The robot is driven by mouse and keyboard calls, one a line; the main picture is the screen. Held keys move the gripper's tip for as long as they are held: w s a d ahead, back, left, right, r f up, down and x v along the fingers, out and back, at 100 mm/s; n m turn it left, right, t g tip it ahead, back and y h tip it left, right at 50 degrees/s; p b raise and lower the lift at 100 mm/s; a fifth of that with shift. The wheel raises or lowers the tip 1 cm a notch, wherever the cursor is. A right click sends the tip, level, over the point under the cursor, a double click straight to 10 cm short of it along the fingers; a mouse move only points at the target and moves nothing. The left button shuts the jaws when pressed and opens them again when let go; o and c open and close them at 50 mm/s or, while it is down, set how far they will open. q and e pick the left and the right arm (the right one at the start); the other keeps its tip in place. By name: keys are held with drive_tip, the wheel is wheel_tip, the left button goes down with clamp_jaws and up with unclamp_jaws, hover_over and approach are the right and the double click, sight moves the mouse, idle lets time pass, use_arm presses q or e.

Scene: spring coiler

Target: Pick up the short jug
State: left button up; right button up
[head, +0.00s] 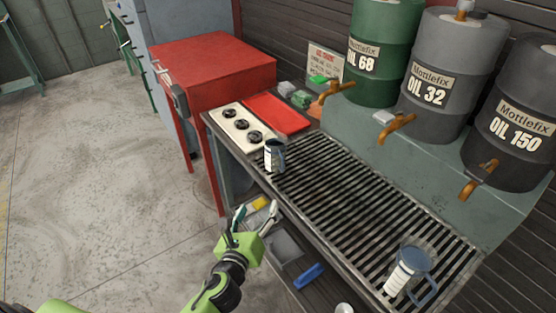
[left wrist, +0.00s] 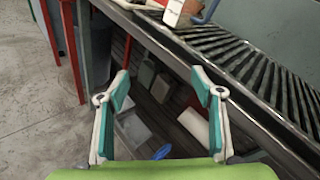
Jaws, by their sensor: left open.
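Two jugs stand on the slatted grate of the bench. A dark jug (head: 268,158) with a pale label and a handle stands at the grate's far left end, beside the switch panel. I cannot tell for sure which one is the short jug. My left gripper (head: 256,214) is open and empty, in front of the bench, nearer to me than the dark jug. In the left wrist view, the lower part of a jug (left wrist: 173,12) shows at the top edge, beyond my open fingers (left wrist: 160,84).
The slatted grate (head: 340,205) is otherwise mostly clear. A white panel with black round parts (head: 240,126) and a red tray (head: 277,113) lie at its left end. Three oil drums with orange taps stand behind. A shelf below holds a blue item (head: 308,276) and others.

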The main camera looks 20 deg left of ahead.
sight(272, 160)
use_arm(q)
wheel_tip(272, 160, up, 9)
drive_tip(key=w+m+t, duration=0.2)
drive_tip(key=m, duration=0.3)
drive_tip(key=w, duration=0.6)
drive_tip(key=shift+w+d+f+p, duration=0.25)
drive_tip(key=shift+w+d+p, duration=0.05)
drive_tip(key=shift+d+p, duration=0.1)
drive_tip(key=shift+w, duration=0.75)
drive_tip(key=shift+w+a+f, duration=0.1)
drive_tip(key=shift+w, duration=1.1)
drive_tip(key=shift+w+f, duration=0.1)
drive_tip(key=shift+w, duration=1.05)
use_arm(e)
drive_tip(key=a, duration=0.4)
drive_tip(key=shift+a+r, duration=0.1)
drive_tip(key=shift+r, duration=0.25)
use_arm(q)
drive_tip(key=shift+c, duration=0.2)
drive_tip(key=c, duration=1.2)
use_arm(e)
drive_tip(key=shift+d, duration=0.45)
